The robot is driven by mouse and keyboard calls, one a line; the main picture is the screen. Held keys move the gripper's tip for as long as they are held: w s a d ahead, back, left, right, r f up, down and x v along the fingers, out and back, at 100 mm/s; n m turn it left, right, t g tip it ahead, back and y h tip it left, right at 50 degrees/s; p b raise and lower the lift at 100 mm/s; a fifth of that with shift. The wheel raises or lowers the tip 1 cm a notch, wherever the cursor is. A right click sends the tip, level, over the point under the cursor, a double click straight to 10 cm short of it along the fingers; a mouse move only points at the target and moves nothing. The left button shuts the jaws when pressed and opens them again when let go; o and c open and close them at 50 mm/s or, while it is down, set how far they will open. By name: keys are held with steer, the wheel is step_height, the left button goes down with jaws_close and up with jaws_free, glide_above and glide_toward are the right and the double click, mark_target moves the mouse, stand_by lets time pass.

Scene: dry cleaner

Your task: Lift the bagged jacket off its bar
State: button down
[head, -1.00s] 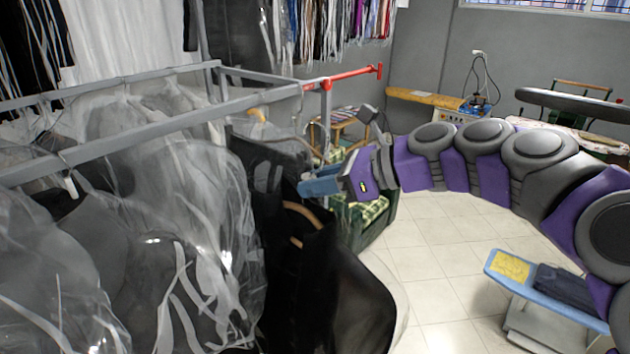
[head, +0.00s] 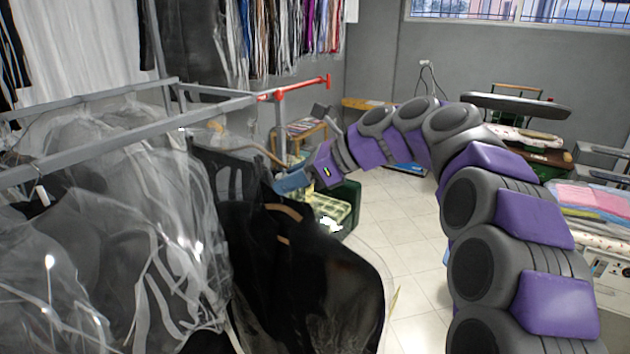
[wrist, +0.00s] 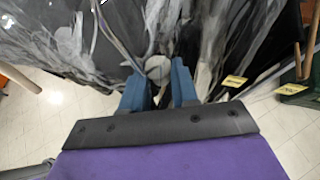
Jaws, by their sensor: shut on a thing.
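The bagged jacket (head: 325,280) is black under clear plastic, with a brown wooden hanger (head: 284,211) showing at its shoulders. It hangs at the right end of the row of bagged clothes. The grey bar (head: 130,135) runs above the row. My gripper (head: 283,182) is right of the bar, just above the jacket's shoulders, shut at the top of its hanger. In the wrist view my blue fingers (wrist: 160,92) stand either side of a pale round part, with plastic film beyond. The hook is too small to tell whether it touches the bar.
Several bagged garments (head: 110,240) crowd the rail at left. A red rail end (head: 300,87) sticks out behind my gripper. A green box with a checked cushion (head: 330,205) stands behind the jacket.

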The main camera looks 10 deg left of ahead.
steer(key=shift+s+d, duration=0.3)
steer(key=shift+d, duration=0.2)
steer(key=shift+s+d, duration=0.25)
steer(key=shift+d, duration=0.25)
steer(key=d+b, duration=0.1)
steer(key=d, duration=0.1)
steer(key=s+d+b, duration=0.1)
steer(key=d, duration=0.1)
steer(key=s+d+b, duration=0.1)
steer(key=d, duration=0.1)
steer(key=shift+s+f, duration=0.2)
steer(key=shift+s+d+r+b, duration=0.2)
steer(key=shift+s+d+b, duration=0.2)
steer(key=shift+d+b, duration=0.35)
steer(key=shift+a, duration=0.15)
steer(key=shift+a, duration=0.1)
